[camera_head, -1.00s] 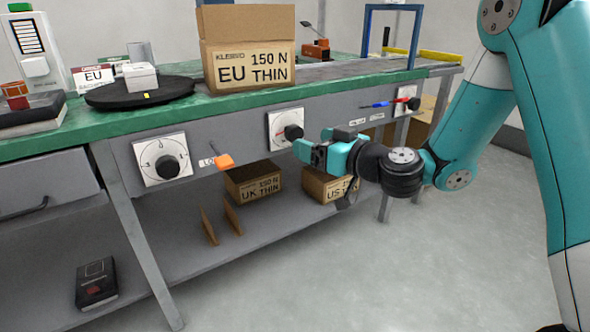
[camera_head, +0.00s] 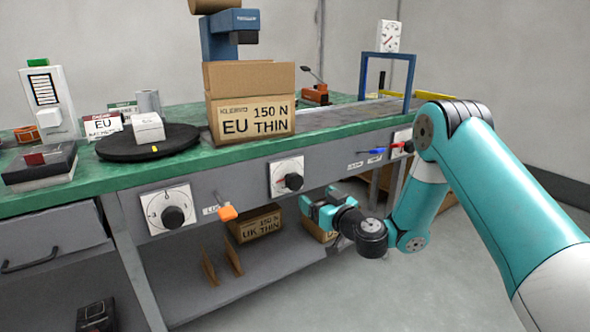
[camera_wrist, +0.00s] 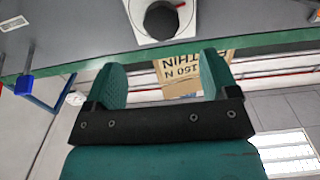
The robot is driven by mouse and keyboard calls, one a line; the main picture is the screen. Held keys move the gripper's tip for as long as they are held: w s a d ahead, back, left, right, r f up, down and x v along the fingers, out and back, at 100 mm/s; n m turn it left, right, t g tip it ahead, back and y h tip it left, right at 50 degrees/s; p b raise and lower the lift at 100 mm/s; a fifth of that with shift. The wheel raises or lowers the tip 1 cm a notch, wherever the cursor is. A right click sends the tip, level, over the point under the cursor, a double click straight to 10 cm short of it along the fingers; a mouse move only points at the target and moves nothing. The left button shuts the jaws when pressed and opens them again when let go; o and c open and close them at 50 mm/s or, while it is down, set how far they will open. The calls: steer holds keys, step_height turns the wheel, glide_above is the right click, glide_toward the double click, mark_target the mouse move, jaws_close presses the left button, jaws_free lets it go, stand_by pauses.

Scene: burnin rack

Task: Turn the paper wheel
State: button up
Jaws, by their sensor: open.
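Three knobs on white plates are set in the bench front: a left dial (camera_head: 168,209), a middle dial (camera_head: 286,178) and a right dial (camera_head: 402,141). I cannot read which one is the paper wheel. The middle dial's black knob points toward the right. My gripper (camera_head: 308,207) is open and empty, just below and right of the middle dial, apart from it. In the wrist view, which looks upside down, a black round knob (camera_wrist: 161,19) on a white plate lies beyond the spread fingers of my gripper (camera_wrist: 160,82), with nothing between them.
An orange lever (camera_head: 228,212) sticks out between the left and middle dials. Blue (camera_head: 376,151) and red levers sit near the right dial. An EU carton (camera_head: 250,115) and a black turntable (camera_head: 120,149) stand on the green bench. Cartons (camera_head: 256,224) stand on the lower shelf.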

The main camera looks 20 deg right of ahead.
mark_target(297, 184)
steer(key=p, duration=0.2)
steer(key=w+p, duration=0.1)
steer(key=p, duration=0.5)
steer(key=shift+w+a+r, duration=0.3)
steer(key=shift+w+r, duration=0.05)
steer(key=shift+w, duration=0.05)
steer(key=p, duration=0.4)
steer(key=shift+w+a, duration=0.1)
steer(key=shift+a, duration=0.05)
steer(key=shift+f+x, duration=0.15)
steer(key=shift+x, duration=1.3)
steer(key=shift+f+x, duration=0.15)
steer(key=shift+x, duration=1.3)
steer(key=shift+f+x, duration=0.2)
steer(key=shift+x, duration=1.25)
steer(key=shift+c, duration=0.5)
steer(key=c, duration=0.8)
steer(key=shift+b, duration=0.3)
